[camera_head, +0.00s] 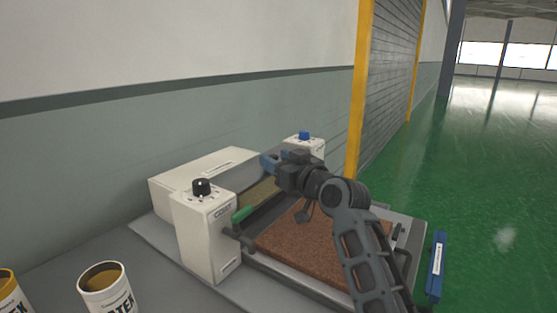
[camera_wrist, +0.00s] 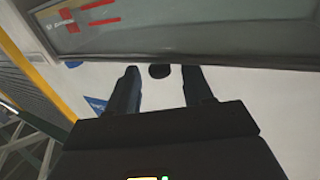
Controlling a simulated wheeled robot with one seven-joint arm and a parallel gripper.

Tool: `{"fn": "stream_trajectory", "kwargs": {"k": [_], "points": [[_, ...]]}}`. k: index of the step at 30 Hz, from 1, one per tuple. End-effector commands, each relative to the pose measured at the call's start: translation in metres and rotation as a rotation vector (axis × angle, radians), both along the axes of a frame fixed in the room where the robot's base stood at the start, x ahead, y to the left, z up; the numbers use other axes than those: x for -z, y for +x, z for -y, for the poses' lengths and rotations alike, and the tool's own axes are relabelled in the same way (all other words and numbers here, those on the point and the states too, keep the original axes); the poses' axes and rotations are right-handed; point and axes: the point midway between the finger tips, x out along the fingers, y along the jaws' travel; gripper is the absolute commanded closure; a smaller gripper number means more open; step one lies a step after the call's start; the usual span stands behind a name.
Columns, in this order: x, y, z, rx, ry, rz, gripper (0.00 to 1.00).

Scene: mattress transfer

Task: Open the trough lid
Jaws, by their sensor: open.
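The coating machine has a long white box (camera_head: 205,178) at its back, along the wall. I cannot tell for sure which part is the trough lid; this white box may be it. My gripper (camera_head: 270,162) is above the machine, near the right end of the white box. In the wrist view my gripper (camera_wrist: 160,75) has its two dark fingers apart, with nothing held between them. A small dark round knob (camera_wrist: 160,71) on a pale surface shows between the fingertips. I cannot tell whether the fingers touch it.
A white post with a black knob (camera_head: 201,187) and a green handle (camera_head: 242,214) stand at left. A blue knob (camera_head: 304,135) tops the far post. A brown mat (camera_head: 290,248) lies in front. A grey panel with red marks (camera_wrist: 180,30) crosses the wrist view. A can (camera_head: 105,288) stands left.

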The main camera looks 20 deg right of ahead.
Motion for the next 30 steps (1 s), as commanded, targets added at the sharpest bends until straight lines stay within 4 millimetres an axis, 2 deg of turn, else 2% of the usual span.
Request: {"fn": "stream_trajectory", "kwargs": {"k": [6, 22, 30], "points": [[-0.0001, 0.0002, 0.0000, 0.000, 0.000, 0.000, 0.50], [-0.0001, -0.0001, 0.0002, 0.000, 0.000, 0.000, 1.00], [0.0000, -0.0001, 0.0002, 0.000, 0.000, 0.000, 1.00]]}}
